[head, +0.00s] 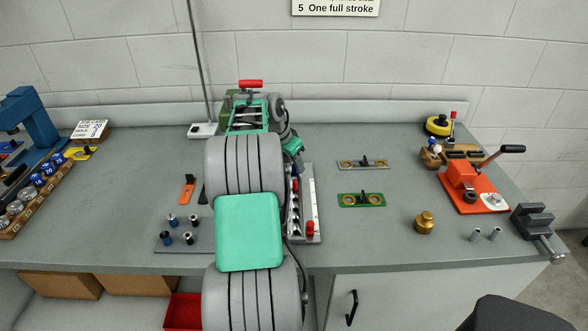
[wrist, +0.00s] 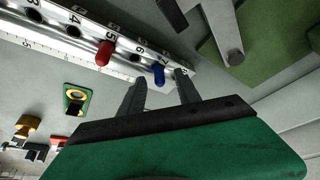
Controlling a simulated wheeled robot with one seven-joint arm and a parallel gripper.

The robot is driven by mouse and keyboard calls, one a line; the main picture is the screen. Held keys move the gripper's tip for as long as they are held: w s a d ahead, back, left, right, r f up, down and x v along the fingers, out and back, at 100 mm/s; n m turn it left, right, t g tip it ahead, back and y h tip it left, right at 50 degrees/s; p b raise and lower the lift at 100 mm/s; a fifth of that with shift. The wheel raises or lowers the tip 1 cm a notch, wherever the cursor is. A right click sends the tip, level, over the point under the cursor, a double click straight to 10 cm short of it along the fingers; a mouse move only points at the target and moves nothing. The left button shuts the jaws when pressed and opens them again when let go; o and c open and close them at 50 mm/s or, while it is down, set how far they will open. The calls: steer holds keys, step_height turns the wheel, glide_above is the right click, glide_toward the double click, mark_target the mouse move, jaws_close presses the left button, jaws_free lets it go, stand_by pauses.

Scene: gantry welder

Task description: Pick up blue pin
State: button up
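A blue pin (wrist: 159,75) stands in a numbered metal rail (wrist: 133,46), near the mark 7. A red pin (wrist: 105,52) stands in the same rail, near the mark 5. My gripper (wrist: 160,83) is open and empty. In the wrist view its two dark fingers lie to either side of the blue pin's image; I cannot tell whether the pin is between them in depth. In the head view the rail (head: 302,210) runs just right of my arm, with a red pin (head: 310,228) at its near end. My arm hides the gripper there.
A green plate (head: 349,200), a brass knob (head: 424,222) and an orange lever press (head: 466,186) stand to the right. A green machine stands behind my arm.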

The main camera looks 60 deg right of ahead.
steer(key=shift+r, duration=0.1)
jaws_close()
stand_by(0.5)
